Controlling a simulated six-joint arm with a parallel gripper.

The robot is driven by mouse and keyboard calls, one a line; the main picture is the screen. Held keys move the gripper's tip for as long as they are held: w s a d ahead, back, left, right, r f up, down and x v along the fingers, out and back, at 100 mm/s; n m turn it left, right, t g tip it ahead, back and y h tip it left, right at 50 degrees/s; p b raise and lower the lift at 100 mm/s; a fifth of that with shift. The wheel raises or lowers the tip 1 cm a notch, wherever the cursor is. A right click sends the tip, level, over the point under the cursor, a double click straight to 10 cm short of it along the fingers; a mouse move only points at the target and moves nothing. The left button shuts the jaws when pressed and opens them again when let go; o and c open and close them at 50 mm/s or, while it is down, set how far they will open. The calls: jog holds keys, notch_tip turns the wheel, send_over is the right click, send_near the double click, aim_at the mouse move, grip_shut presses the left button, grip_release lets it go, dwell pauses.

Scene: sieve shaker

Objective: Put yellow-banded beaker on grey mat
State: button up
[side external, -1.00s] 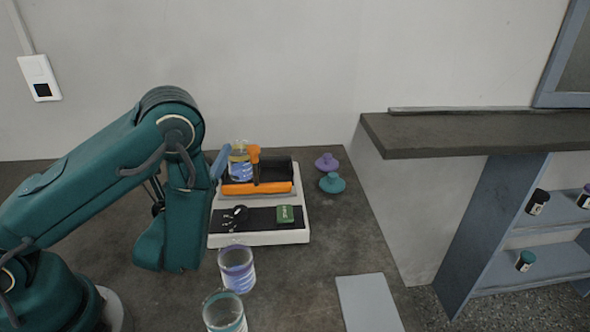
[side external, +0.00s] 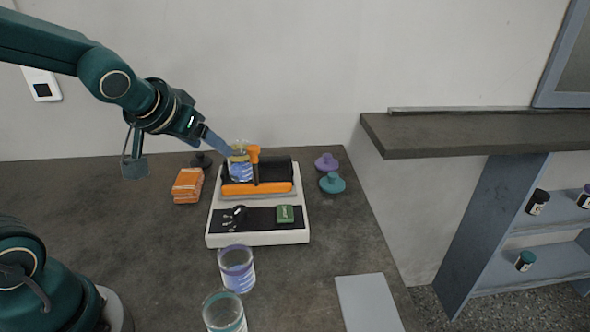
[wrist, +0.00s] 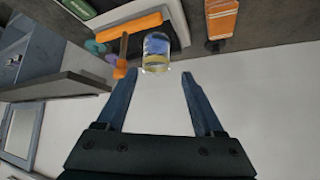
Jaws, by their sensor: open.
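The yellow-banded beaker (side external: 242,170) stands on the shaker (side external: 258,237), on its black platform with the orange front edge. It is clear glass with a yellow band and a blue-and-white label. My gripper (side external: 229,151) reaches down to it from the upper left. In the wrist view my gripper (wrist: 159,77) is open, and the beaker (wrist: 156,48) lies just beyond the fingertips, roughly centred between them. The grey mat (side external: 368,303) lies bare at the table's front right.
An orange knob (side external: 253,153) stands close beside the beaker. A purple-banded beaker (side external: 237,270) and a teal-banded beaker (side external: 224,312) stand in front of the shaker. Purple (side external: 327,162) and teal (side external: 332,182) stoppers lie to its right. An orange block (side external: 188,185) lies to its left.

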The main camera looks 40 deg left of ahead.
aim_at(239, 149)
jog(key=shift+t, duration=0.3)
jog(key=x, duration=0.4)
jog(key=w+r+x, duration=0.1)
jog(key=x, duration=0.1)
jog(key=shift+f, duration=0.15)
jog(key=shift+w+r+x, duration=0.15)
jog(key=shift+x, duration=1.2)
jog(key=shift+w+r+x, duration=0.15)
jog(key=shift+x, duration=1.2)
grip_shut()
jog(key=shift+r, duration=0.25)
